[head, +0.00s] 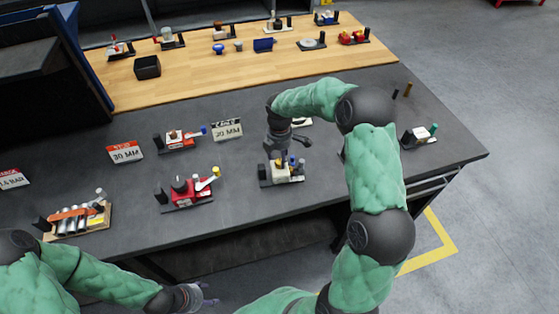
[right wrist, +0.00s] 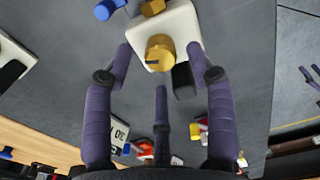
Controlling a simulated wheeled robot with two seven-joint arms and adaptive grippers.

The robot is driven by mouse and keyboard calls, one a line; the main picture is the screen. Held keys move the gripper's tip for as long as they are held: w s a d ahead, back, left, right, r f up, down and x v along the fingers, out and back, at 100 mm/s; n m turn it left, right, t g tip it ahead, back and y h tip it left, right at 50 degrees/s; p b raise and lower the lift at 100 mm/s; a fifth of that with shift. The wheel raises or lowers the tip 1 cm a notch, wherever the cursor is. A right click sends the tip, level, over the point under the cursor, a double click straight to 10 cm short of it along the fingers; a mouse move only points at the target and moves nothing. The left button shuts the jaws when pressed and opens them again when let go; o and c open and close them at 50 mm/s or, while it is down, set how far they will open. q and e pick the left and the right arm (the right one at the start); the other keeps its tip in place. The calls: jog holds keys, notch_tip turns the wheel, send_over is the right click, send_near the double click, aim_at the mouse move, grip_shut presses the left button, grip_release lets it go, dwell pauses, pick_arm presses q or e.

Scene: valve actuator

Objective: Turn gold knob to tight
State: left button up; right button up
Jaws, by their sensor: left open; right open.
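The gold knob (right wrist: 159,54) stands on a white block (right wrist: 178,28) in the right wrist view, with a dark slot on its face. In the head view the white valve unit (head: 284,172) sits near the table's front edge, right of the middle. My right gripper (right wrist: 159,62) is open above it, with two fingers on either side of the knob and a third below it in the picture. I cannot tell whether any finger touches the knob. In the head view my right gripper (head: 284,140) partly covers the unit. My left gripper (head: 200,297) is open and empty, in front of the table.
A blue knob (right wrist: 108,9) and another gold part (right wrist: 152,7) are close by on the unit. Another unit with a green part (head: 420,135) stands to the right.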

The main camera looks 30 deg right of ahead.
jog(key=shift+f, duration=1.2)
grip_shut()
